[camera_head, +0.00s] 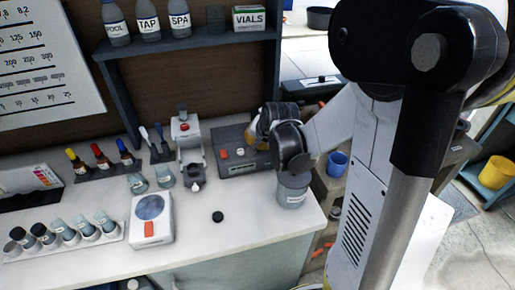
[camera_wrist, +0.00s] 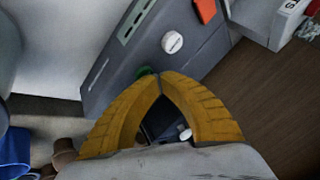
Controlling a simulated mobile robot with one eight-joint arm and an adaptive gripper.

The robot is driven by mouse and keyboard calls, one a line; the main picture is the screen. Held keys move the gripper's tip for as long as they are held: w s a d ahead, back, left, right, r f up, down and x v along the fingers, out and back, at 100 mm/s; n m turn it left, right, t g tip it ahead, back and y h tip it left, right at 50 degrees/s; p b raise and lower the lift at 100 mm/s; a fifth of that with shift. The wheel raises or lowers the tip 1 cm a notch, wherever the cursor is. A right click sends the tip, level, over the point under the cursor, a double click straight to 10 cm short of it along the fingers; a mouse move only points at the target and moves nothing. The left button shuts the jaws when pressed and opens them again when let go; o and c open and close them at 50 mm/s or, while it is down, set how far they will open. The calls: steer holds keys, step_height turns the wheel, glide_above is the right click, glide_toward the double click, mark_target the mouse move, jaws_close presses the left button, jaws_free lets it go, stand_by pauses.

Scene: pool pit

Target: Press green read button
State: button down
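The grey device (camera_head: 236,166) stands at the back right of the white counter, with an orange button and a white knob on its face. In the wrist view, the green button (camera_wrist: 146,71) is partly hidden behind the tips of my gripper (camera_wrist: 158,75). The yellow fingers meet at their tips, with nothing seen between them. I cannot tell whether the tips touch the button. The white knob (camera_wrist: 172,42) and orange button (camera_wrist: 205,10) lie farther along the face. In the head view, my gripper (camera_head: 256,137) is over the device's right end and hides the green button.
A white instrument with a red knob (camera_head: 189,148) stands left of the device. A grey jar (camera_head: 293,190) stands below my wrist near the counter's right edge. A black cap (camera_head: 217,217) and a white scale (camera_head: 151,220) are in front. A shelf of bottles (camera_head: 180,20) hangs above.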

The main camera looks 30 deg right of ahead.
steer(key=shift+r+p, duration=0.7)
steer(key=shift+r, duration=0.2)
steer(key=shift+r, duration=0.1)
step_height(320, 180, up, 5)
steer(key=p, duration=0.4)
steer(key=shift+a, duration=0.1)
stand_by(0.7)
steer(key=s+a+r+n+b, duration=0.1)
steer(key=s+a+n+b, duration=0.1)
steer(key=s+a+n, duration=0.3)
steer(key=s+a+r+n+y+b, duration=0.1)
steer(key=s+a+r+n+b, duration=0.1)
steer(key=s+a+n, duration=0.4)
steer(key=s+a+b, duration=0.1)
steer(key=s+a, duration=0.3)
steer(key=s, duration=0.4)
steer(key=shift+r, duration=0.15)
stand_by(1.9)
